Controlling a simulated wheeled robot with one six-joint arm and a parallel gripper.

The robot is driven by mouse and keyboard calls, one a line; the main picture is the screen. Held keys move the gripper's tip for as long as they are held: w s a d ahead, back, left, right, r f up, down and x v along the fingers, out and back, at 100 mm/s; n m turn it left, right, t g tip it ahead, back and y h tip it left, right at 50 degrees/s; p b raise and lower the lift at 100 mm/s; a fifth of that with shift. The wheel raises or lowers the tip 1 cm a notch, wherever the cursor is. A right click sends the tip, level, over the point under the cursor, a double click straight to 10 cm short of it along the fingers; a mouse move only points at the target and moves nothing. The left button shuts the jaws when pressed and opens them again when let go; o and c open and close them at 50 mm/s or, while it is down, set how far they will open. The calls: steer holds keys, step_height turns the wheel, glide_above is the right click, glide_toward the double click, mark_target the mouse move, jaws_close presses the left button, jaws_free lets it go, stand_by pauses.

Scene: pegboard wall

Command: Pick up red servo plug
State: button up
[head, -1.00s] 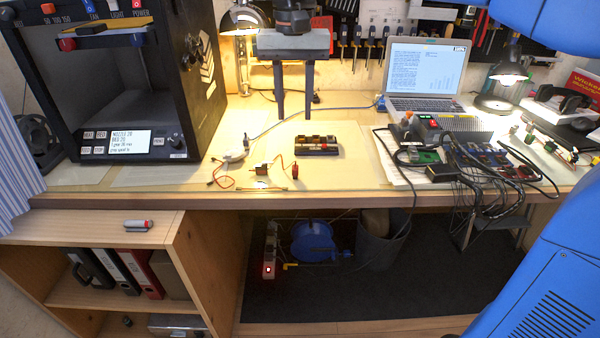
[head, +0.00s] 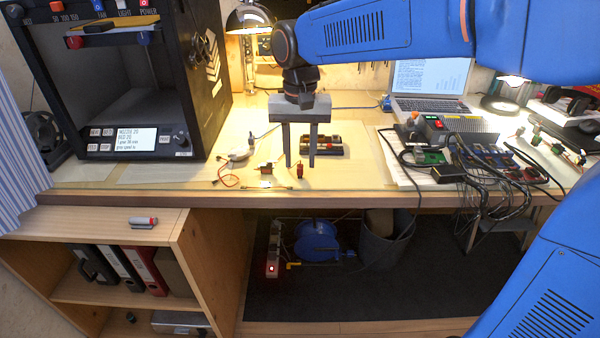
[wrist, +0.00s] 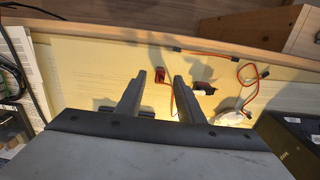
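The small red servo plug (head: 300,171) lies on the pale mat near the bench's front edge. In the wrist view the red plug (wrist: 161,76) shows between the fingertips, slightly beyond them. My gripper (head: 299,163) points down with its two fingers apart and nothing held. Its fingers also show open in the wrist view (wrist: 160,80). The fingers appear above the plug; the exact height gap is hard to tell. A small servo (head: 265,169) with thin wires lies left of the plug, and it also shows in the wrist view (wrist: 204,88).
A black box with dark parts (head: 322,146) lies just behind the gripper. Red wires (head: 228,181) and a white round item (head: 240,153) lie to the left. The printer (head: 190,110) stands far left. A cable-covered electronics board (head: 450,165) is at right.

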steer(key=shift+f, duration=0.8)
jaws_close()
steer(key=shift+r, duration=0.1)
